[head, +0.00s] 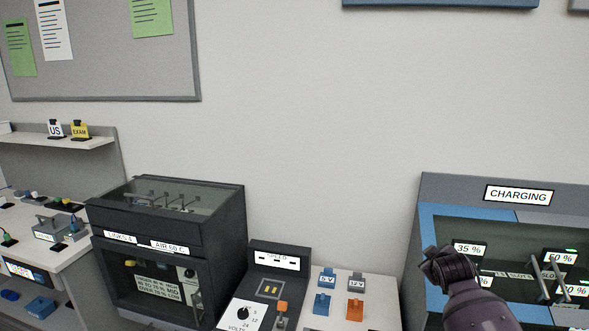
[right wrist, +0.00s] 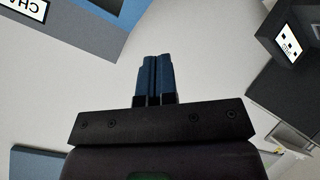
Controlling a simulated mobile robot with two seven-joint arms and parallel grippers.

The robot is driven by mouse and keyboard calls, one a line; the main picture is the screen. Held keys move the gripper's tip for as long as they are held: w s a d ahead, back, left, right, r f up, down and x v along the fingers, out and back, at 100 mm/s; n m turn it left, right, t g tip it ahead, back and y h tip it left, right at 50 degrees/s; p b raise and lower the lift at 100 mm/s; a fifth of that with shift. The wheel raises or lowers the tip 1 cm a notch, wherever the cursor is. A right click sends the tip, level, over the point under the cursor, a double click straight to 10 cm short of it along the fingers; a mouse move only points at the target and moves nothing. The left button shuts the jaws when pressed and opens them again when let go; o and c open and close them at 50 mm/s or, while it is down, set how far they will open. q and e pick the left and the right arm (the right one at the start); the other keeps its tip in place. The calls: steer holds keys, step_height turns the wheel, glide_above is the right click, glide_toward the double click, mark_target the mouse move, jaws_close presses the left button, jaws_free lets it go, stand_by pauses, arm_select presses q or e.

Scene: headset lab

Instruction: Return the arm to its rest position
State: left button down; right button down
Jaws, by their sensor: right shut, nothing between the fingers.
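My right arm comes in at the lower right of the head view, in front of the charging cabinet (head: 460,192). Its dark end (head: 447,268) covers part of the cabinet's front. In the right wrist view my right gripper (right wrist: 157,60) has its two blue fingers together with nothing between them. Pale wall lies behind the fingers. Part of the charging cabinet shows at the upper left of the right wrist view (right wrist: 78,22). My left gripper is in neither view.
A dark oven-like box (head: 165,235) stands left of centre. Beside it are a black speed panel (head: 262,285) with a volts dial and a white panel (head: 335,295) with blue and orange switches. A bench (head: 75,262) with small parts is at the far left.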

steer(key=s+a+f+m+t+y, duration=0.1)
steer(key=s+a+f, duration=0.2)
steer(key=s, duration=0.4)
steer(key=s+a+f+m+t+y+b, duration=0.1)
steer(key=s+a+f, duration=0.2)
steer(key=s, duration=0.3)
steer(key=s+a+f+m+t+y, duration=0.1)
steer(key=s+a+f, duration=0.2)
steer(key=s, duration=0.4)
steer(key=s+f+g, duration=0.1)
steer(key=s+f, duration=0.3)
steer(key=s, duration=0.3)
steer(key=s+f+m+g, duration=0.1)
steer(key=s+f, duration=0.3)
steer(key=s, duration=0.3)
steer(key=s+f+g+b, duration=0.1)
steer(key=s+f, duration=0.3)
steer(key=s, duration=0.3)
steer(key=shift+a+m, duration=0.4)
steer(key=shift+a, duration=0.05)
steer(key=shift+s, duration=0.1)
